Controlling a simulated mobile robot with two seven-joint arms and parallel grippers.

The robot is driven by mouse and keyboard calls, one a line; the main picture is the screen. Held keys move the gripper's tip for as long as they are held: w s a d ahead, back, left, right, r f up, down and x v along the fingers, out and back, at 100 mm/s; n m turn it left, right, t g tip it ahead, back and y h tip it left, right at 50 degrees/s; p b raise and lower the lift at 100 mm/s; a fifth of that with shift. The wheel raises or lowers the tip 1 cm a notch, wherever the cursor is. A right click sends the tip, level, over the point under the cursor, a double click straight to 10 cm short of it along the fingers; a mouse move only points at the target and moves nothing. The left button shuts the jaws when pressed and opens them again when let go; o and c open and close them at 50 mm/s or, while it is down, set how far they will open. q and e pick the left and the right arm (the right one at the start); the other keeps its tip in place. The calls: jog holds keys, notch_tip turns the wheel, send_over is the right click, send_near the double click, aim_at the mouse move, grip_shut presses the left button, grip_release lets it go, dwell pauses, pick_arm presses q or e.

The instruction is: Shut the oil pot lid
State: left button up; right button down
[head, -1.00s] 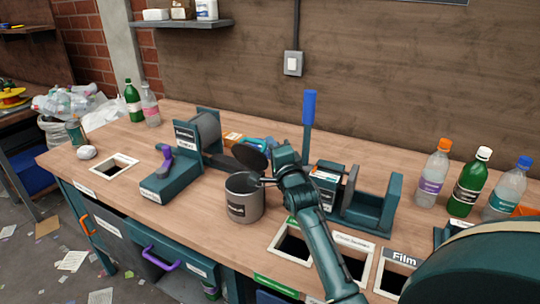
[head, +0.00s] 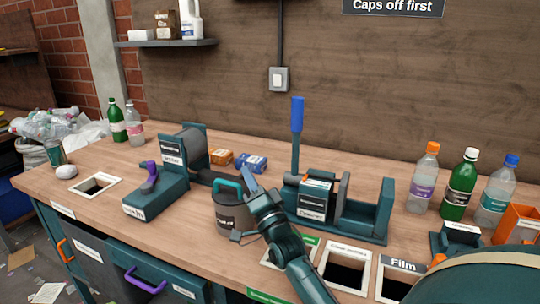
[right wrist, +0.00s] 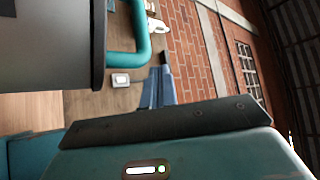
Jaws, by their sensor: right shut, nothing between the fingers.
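The oil pot (head: 233,218) is a grey cylinder with a dark label on the bench, in front of the dark-armed press. Its dark lid (head: 226,192) lies across the pot's top with its teal handle (head: 231,182) upward; it looks level and down on the rim. In the right wrist view the pot (right wrist: 45,45) fills the upper left, turned sideways, with the lid's dark edge (right wrist: 98,45) along it and the handle (right wrist: 133,50) beside. My right gripper (head: 249,177) is shut and empty, just right of the lid. Its blue fingers (right wrist: 158,88) appear clear of the handle. My left gripper is out of view.
A teal press (head: 160,185) stands left of the pot, and a teal stand with a blue-handled lever (head: 297,115) stands right. Framed bench openings (head: 345,272) lie in front. Several bottles (head: 460,185) stand at the right; small boxes (head: 250,163) lie behind.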

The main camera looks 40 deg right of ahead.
jog(key=shift+s+a+f, duration=0.2)
jog(key=shift+a+f, duration=0.1)
jog(key=shift+f, duration=0.2)
jog(key=shift+s+a+f, duration=0.15)
jog(key=shift+a+f, duration=0.15)
jog(key=shift+f, duration=0.2)
jog(key=shift+f, duration=0.1)
jog(key=s+a+f, duration=0.1)
jog(key=s, duration=1.3)
jog(key=shift+s+a+f, duration=0.15)
jog(key=shift+s+a, duration=0.2)
